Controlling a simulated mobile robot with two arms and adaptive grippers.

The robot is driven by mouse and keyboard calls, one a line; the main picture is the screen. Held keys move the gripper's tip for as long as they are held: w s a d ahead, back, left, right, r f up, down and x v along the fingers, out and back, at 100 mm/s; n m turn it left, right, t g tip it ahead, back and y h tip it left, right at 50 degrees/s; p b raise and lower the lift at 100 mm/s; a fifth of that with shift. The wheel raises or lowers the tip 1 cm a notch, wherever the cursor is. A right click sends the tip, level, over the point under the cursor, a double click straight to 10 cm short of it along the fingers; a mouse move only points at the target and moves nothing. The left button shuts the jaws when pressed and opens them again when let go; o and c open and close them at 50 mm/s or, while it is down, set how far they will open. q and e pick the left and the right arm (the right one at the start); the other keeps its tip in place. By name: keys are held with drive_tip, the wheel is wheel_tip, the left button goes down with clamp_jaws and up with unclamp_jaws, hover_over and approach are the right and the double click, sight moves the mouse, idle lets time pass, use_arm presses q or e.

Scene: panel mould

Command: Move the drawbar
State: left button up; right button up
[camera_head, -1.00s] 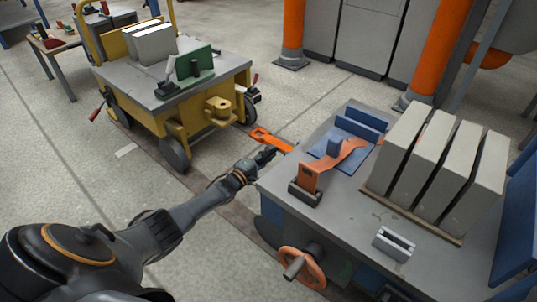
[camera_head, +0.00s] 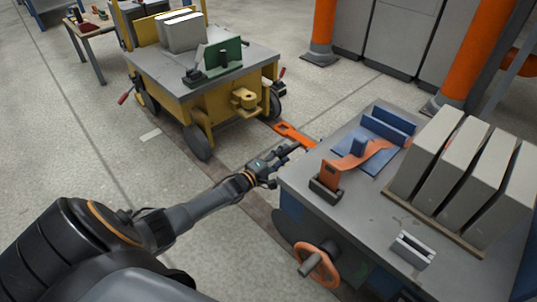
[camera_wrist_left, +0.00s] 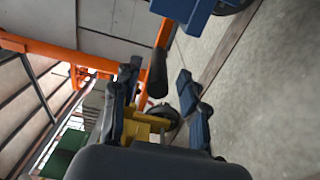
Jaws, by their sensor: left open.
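The drawbar (camera_head: 294,134) is an orange bar low in the gap between the yellow cart and the grey-topped blue cart. In the left wrist view an orange bar with a dark grip (camera_wrist_left: 158,75) hangs from blue structure at the top. My left gripper (camera_head: 291,155) is open, just in front of the bar and beside the blue cart's corner. In the wrist view its fingers (camera_wrist_left: 160,108) stand either side of the dark grip. I cannot tell whether they touch it. The yellow hitch (camera_head: 245,99) faces the gap. My right gripper is out of view.
The blue cart's grey top (camera_head: 355,222) carries grey panels (camera_head: 469,168), a blue fixture and an orange clamp. An orange handwheel (camera_head: 318,266) juts from its side. The yellow cart (camera_head: 180,98) stands behind. Open floor lies left of my arm.

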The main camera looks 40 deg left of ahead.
use_arm(q)
drive_tip(key=s+a, duration=0.1)
drive_tip(key=s, duration=0.6)
drive_tip(key=shift+s, duration=0.2)
idle(0.5)
